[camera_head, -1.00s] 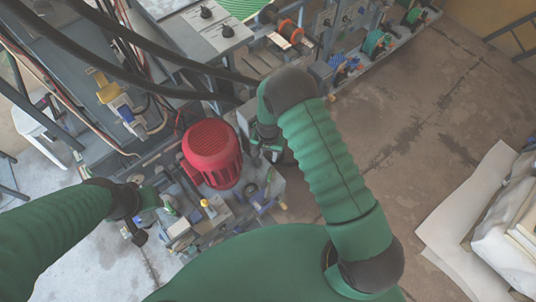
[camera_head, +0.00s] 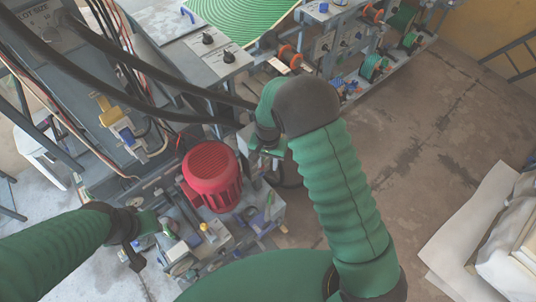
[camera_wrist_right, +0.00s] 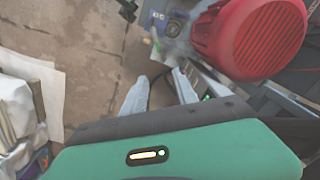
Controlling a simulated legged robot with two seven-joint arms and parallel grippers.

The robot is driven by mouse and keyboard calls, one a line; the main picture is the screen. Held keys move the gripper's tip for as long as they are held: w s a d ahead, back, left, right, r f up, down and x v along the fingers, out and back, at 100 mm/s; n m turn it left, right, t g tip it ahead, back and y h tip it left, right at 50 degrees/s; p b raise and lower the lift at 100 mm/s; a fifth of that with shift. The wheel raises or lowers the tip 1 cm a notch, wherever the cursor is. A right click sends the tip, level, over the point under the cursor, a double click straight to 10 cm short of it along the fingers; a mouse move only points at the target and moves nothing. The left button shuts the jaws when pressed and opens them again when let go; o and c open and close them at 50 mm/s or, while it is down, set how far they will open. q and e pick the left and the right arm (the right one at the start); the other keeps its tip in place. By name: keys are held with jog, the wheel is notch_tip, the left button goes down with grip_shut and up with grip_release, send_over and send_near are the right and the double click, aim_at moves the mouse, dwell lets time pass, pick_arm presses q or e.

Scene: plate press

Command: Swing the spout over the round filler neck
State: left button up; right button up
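I cannot pick out the spout or the round filler neck with certainty in either view. A dark rounded object (camera_head: 287,172) shows partly behind my right arm, beside the red motor; I cannot tell what it is. My right gripper (camera_head: 266,152) is just right of the red motor (camera_head: 212,175), partly hidden by its own arm. In the right wrist view its two pale fingers stand apart with nothing seen between them (camera_wrist_right: 160,78). My left gripper (camera_head: 132,254) is low at the left, near the machine's lower parts; its fingers are unclear.
The red motor also fills the upper right of the wrist view (camera_wrist_right: 250,38). A grey control panel (camera_head: 205,50) and thick black hoses (camera_head: 130,65) are behind it. Open concrete floor (camera_head: 425,130) lies to the right, with white sheets and a stack (camera_head: 505,235) beyond.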

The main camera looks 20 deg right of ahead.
notch_tip(320, 180, up, 6)
jog(key=shift+f, duration=0.1)
jog(key=shift+c, duration=0.2)
